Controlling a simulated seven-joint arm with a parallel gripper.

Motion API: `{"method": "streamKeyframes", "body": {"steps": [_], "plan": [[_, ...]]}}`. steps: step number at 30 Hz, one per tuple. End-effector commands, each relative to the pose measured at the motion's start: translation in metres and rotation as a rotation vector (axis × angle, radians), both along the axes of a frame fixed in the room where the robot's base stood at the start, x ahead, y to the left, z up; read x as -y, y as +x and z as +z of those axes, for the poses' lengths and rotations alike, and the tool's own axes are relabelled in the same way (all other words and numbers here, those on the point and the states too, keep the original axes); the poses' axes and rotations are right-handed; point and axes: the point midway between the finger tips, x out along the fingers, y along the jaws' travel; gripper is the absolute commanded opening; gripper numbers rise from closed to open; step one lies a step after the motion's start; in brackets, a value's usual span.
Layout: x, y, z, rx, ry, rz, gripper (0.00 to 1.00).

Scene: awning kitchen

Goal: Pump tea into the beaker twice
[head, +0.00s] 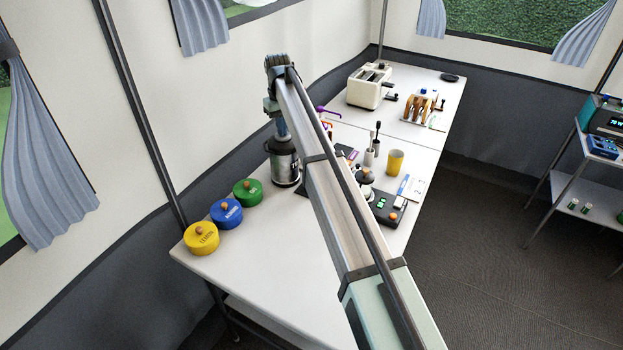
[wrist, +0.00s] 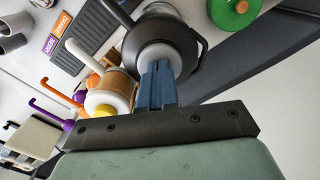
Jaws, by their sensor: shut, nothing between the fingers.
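A silver pump flask (head: 284,168) with dark lettering stands upright on the white table in the head view. In the wrist view its dark rounded top (wrist: 189,22) has a round grey cap (wrist: 160,52). My gripper (head: 281,132) points down right above the flask, its blue fingers (wrist: 158,70) together and holding nothing. In the wrist view the fingertips overlap the grey cap; I cannot tell whether they touch it. A yellow cup (head: 395,162), perhaps the beaker, stands upright to the right of my arm. Its contents are not clear. My arm hides part of the table.
Yellow (head: 201,238), blue (head: 226,213) and green (head: 247,192) lidded tins line the table's left edge. A dark device with a green display (head: 382,206) sits right of my arm. A toaster (head: 370,88) and a wooden rack (head: 420,106) stand behind. The table's front is clear.

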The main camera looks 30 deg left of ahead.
Motion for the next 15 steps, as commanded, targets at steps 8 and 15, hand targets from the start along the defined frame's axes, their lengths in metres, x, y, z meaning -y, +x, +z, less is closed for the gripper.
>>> {"method": "streamKeyframes", "body": {"steps": [8, 15], "plan": [[0.0, 0.0, 0.013, 0.0, 0.0, 0.0, 0.0], [0.0, 0.0, 0.025, 0.0, 0.0, 0.0, 0.0]]}}
